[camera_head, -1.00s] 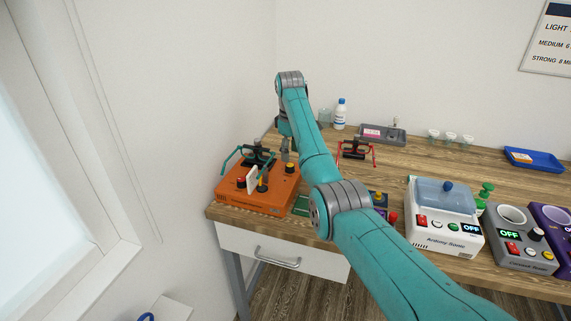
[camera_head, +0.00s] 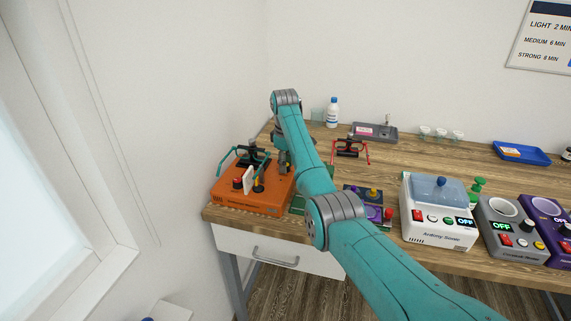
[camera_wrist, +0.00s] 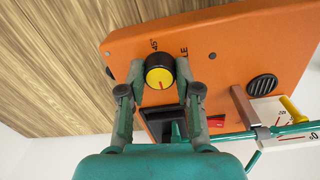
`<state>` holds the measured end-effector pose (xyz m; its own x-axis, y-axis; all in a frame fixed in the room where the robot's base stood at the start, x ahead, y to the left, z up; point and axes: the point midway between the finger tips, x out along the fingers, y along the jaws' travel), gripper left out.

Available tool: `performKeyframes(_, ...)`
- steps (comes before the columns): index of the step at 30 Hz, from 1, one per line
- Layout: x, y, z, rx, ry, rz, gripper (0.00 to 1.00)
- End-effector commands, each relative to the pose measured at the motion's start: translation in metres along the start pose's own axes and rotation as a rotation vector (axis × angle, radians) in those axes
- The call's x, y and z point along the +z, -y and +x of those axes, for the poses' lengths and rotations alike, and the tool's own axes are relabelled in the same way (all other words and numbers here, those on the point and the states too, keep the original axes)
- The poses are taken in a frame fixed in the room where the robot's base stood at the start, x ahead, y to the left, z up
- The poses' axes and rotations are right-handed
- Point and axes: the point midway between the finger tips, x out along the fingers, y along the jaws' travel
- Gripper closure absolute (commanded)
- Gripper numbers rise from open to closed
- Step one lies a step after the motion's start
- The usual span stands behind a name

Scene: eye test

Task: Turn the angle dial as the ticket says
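The angle dial (camera_wrist: 160,72) is a black knob with a yellow cap and a red line, on the orange device (camera_wrist: 225,50). "45°" and the letters "LE" are printed beside it in the wrist view. My gripper (camera_wrist: 160,70) has one finger on each side of the dial. I cannot tell whether the fingers touch it. A pink card (camera_head: 365,132) and an orange card (camera_head: 511,151) lie in trays; neither is legible, and I cannot tell which is the ticket.
Right of my arm are a purple box (camera_head: 350,191) and a white machine (camera_head: 425,220). A red frame (camera_head: 364,150) stands behind.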

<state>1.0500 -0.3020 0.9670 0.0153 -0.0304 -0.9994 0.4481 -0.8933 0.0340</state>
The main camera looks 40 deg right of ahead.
Motion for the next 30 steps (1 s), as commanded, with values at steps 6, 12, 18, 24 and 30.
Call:
performKeyframes(6,-0.0001,0.0003,0.0003,0.000,0.001,0.007,1.00)
performKeyframes(12,-0.0002,0.0005,0.0004,-0.001,0.003,0.062,1.00)
performKeyframes(18,-0.0002,0.0007,0.0006,-0.001,0.008,0.191,1.00)
performKeyframes(24,-0.0004,0.0010,0.0006,-0.001,0.014,0.373,1.00)
performKeyframes(30,-0.0008,0.0012,0.0004,-0.001,0.021,0.564,1.00)
